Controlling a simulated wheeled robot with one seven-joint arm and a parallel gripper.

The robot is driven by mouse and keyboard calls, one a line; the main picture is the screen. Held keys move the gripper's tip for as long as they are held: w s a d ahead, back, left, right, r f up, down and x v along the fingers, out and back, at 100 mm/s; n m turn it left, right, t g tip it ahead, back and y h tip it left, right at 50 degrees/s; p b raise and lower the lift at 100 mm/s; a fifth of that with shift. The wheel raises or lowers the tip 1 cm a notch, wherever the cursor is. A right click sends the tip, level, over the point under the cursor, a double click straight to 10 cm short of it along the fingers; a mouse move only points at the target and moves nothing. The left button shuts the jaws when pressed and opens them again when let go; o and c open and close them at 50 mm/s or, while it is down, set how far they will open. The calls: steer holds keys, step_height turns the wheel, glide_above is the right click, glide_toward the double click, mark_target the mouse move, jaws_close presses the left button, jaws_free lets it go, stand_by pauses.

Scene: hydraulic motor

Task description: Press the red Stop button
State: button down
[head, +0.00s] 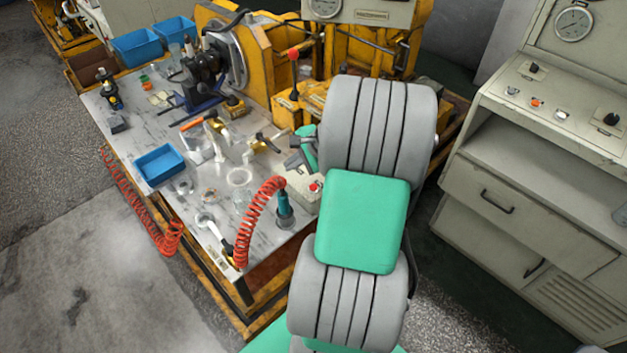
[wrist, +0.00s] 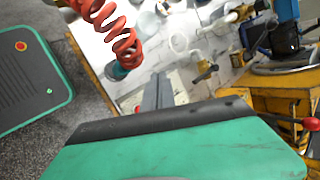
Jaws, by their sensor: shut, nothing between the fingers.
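A red button (head: 315,187) sits on a small grey control box (head: 303,193) at the right edge of the workbench; no label is readable. My gripper (head: 291,163) is shut and empty, above the bench just behind and left of that box, partly hidden by my arm. In the wrist view, the shut fingers (wrist: 158,80) point at the bench top. The pale control box (wrist: 130,100) shows beside them, partly hidden by my gripper body. I cannot tell the exact height gap; the fingers appear apart from the button.
A coiled red hose (head: 258,215) with a teal tool (head: 284,210) stands close left of the box. A blue tray (head: 160,165), clear dishes and a brass-coloured fitting (head: 262,146) lie on the bench. Yellow machinery (head: 340,50) rises behind. A grey cabinet (head: 540,150) stands right, with another red-orange button (head: 535,102).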

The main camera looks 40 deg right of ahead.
steer(key=s+d+f+m+t, duration=0.1)
steer(key=s+d+m+t, duration=0.1)
steer(key=d+m, duration=0.3)
steer(key=shift+d, duration=1)
steer(key=shift+s, duration=0.1)
steer(key=b, duration=0.7)
glide_above(316, 188)
step_height(316, 188, down, 7)
steer(key=shift+f, duration=0.9)
steer(key=shift+f, duration=0.4)
